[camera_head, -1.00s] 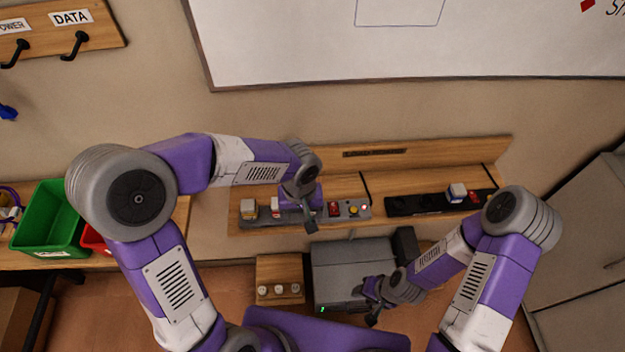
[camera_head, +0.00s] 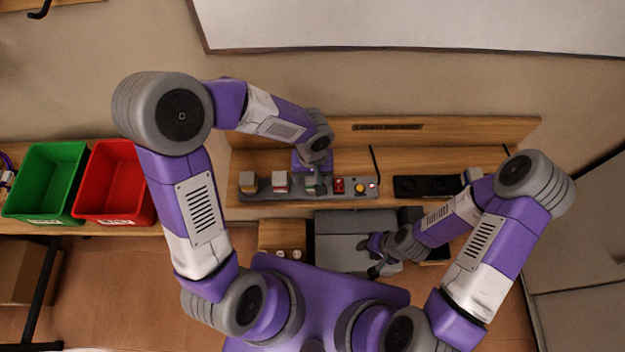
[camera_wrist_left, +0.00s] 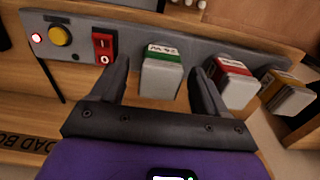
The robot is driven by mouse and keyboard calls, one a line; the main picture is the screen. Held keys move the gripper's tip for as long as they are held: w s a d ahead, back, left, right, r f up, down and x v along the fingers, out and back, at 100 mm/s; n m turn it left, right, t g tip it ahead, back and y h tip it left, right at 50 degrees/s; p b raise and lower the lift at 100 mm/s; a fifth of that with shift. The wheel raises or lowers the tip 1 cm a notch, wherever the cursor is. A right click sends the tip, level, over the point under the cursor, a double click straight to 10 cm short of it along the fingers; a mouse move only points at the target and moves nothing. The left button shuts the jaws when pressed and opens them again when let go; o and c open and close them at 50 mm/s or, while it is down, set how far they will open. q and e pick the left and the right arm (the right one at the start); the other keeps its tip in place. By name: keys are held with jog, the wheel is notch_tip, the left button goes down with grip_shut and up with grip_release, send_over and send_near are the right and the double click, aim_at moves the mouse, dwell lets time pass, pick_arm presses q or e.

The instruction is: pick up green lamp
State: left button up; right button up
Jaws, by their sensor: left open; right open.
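The green lamp (camera_wrist_left: 162,77) is a pale block with a green band and a printed label on top, standing in the grey panel. In the left wrist view it sits between the two fingers of my left gripper (camera_wrist_left: 160,85), with a gap visible on each side. In the head view the green lamp (camera_head: 311,187) is mostly hidden under my left gripper (camera_head: 312,192), which points down over the panel. The left gripper is open and empty. My right gripper (camera_head: 372,258) is open over the grey box, away from the lamp.
A red-banded lamp (camera_wrist_left: 234,82) and an orange-banded lamp (camera_wrist_left: 286,93) stand in a row beside the green one. A red switch (camera_wrist_left: 104,46) and a yellow button (camera_wrist_left: 60,36) are on its other side. Green (camera_head: 18,200) and red (camera_head: 80,200) bins stand far left.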

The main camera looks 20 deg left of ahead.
pick_arm(q)
jog(key=c, duration=1.1)
notch_tip(320, 180, up, 10)
jog(key=shift+r+p, duration=0.1)
jog(key=shift+p, duration=1)
